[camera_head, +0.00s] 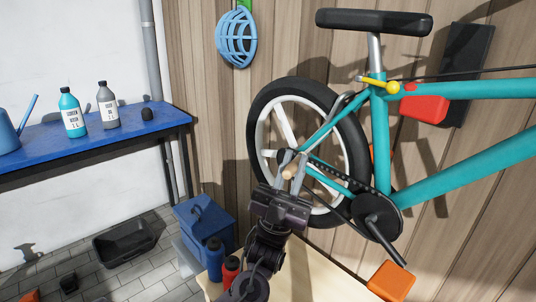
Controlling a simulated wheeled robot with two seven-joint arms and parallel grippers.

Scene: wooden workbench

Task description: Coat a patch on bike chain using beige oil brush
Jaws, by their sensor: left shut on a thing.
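The teal bike (384,150) stands at the right with its rear wheel toward me. Its dark bike chain (335,174) runs from the rear hub down right to the crank. My left gripper (297,178) is in front of the lower part of the rear wheel, near the hub. It is shut on the beige oil brush (290,172), whose beige part shows just left of the fingertips. The brush is close to the rear end of the chain, but I cannot tell whether it touches. Its bristles are not clearly visible. My right gripper is out of view.
A wooden tabletop (322,285) lies below, with a blue bottle (215,259) and a red bottle (231,270) beside my arm. An orange block (391,281) is at the lower right. A blue bench (100,141) with bottles stands at the left. The wooden wall is close behind the bike.

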